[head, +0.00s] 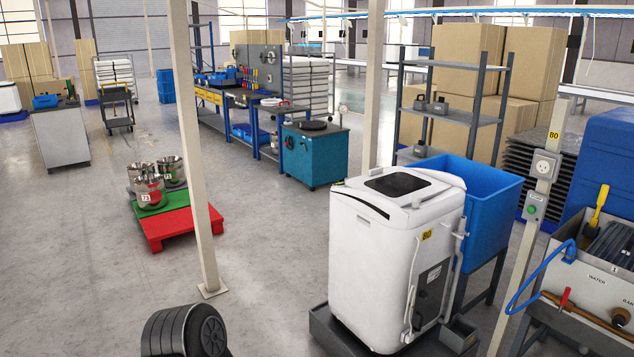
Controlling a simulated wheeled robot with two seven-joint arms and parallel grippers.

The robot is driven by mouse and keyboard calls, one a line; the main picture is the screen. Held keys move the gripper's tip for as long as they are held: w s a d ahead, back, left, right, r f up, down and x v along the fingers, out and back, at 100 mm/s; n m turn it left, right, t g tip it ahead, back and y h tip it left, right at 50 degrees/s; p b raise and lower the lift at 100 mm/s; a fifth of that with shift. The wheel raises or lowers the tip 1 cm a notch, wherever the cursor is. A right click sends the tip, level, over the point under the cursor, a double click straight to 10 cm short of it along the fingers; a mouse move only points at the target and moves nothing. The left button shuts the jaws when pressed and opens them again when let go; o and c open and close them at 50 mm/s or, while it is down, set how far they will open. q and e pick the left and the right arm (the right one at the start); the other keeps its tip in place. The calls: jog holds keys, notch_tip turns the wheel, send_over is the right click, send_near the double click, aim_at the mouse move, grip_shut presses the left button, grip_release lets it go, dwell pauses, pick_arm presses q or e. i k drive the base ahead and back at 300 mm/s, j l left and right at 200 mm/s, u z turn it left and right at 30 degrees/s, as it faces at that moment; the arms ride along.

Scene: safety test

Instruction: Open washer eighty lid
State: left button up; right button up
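The white top-loading washer (375,255) with a yellow "80" label (426,236) stands upright right of the middle, on a low dark base (340,333). Its lid (398,184) is on top, has a dark window, and looks shut. A pale hose or pipe runs down the washer's right side, next to a dark panel (432,285). Neither my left gripper nor my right gripper can be made out in the head view.
A blue tub (485,190) on a dark stand is close behind the washer. A post (540,180) with a socket and green button stands to its right, beside a sink unit (590,285). Red and green pallets (180,228) with metal pots lie left.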

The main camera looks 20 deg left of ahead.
aim_at(398, 184)
jog(key=i+j+z, duration=0.25)
jog(key=i+j, duration=0.15)
jog(key=j, duration=0.15)
jog(key=i+j+z, duration=0.25)
jog(key=i+j, duration=0.15)
jog(key=j, duration=0.25)
jog(key=i+j+z, duration=0.15)
jog(key=j, duration=0.15)
jog(key=i+j+z, duration=0.1)
jog(key=j, duration=0.25)
jog(key=i+j+z, duration=0.15)
jog(key=j, duration=0.25)
jog(key=i+j+z, duration=0.1)
jog(key=j, duration=0.25)
jog(key=i, duration=0.05)
